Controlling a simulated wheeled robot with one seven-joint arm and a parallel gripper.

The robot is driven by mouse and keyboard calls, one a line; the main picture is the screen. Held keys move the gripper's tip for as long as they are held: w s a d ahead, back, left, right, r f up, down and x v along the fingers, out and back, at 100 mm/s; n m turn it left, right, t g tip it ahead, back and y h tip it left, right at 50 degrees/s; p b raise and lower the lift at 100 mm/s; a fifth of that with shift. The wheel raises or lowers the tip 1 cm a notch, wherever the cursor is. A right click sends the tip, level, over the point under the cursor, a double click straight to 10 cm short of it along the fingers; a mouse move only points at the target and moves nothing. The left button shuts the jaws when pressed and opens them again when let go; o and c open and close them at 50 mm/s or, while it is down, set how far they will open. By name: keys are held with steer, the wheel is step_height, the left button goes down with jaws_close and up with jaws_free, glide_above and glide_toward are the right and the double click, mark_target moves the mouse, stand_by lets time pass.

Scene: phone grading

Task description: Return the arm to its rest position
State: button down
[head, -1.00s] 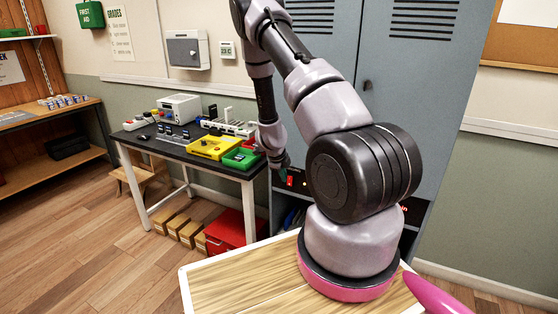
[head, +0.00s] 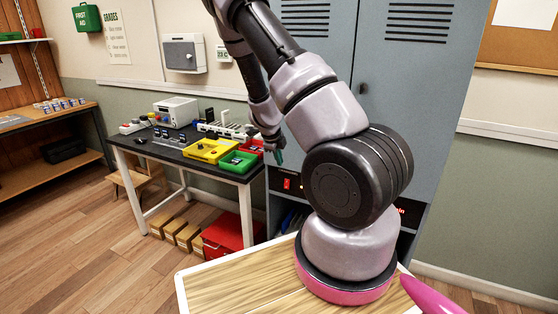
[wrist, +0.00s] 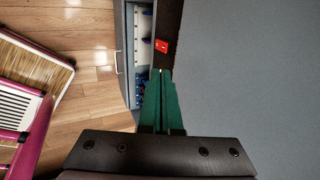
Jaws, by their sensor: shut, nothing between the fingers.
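My arm rises from its pink-ringed base on the wooden-topped cart (head: 235,278) and bends up, then down to the left. My gripper (head: 279,157) hangs beside the right end of the dark workbench, in front of the grey locker. In the wrist view, the green fingers of my gripper (wrist: 161,75) are together with nothing between them. They point down past the locker front.
The workbench (head: 175,151) carries a yellow tray (head: 209,150), a green tray (head: 238,162) and a red tray. The grey locker (head: 400,100) stands close behind my arm. A red box (head: 226,232) is under the bench. Wooden floor (head: 90,230) is clear at left.

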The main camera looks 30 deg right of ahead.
stand_by(0.4)
steer(key=s+a+r+n+t+y, duration=0.15)
steer(key=a+r+n, duration=0.3)
steer(key=r, duration=0.45)
steer(key=s+a+r+n+y, duration=0.3)
steer(key=a+r, duration=0.2)
steer(key=r, duration=0.3)
steer(key=s+a+r+n+t+y, duration=0.1)
steer(key=s+a+r+n+y, duration=0.2)
steer(key=r, duration=0.6)
steer(key=s+a+r+n+t, duration=0.1)
steer(key=s+a+r+n, duration=0.1)
steer(key=s+r+n, duration=0.4)
steer(key=s+a+r+n+h, duration=0.1)
steer(key=s+r+n, duration=0.5)
steer(key=s, duration=0.8)
steer(key=shift+a+r+n+t, duration=0.4)
steer(key=shift+a+n, duration=0.1)
steer(key=shift+n, duration=0.35)
steer(key=shift+s+h, duration=0.1)
steer(key=shift+h, duration=0.15)
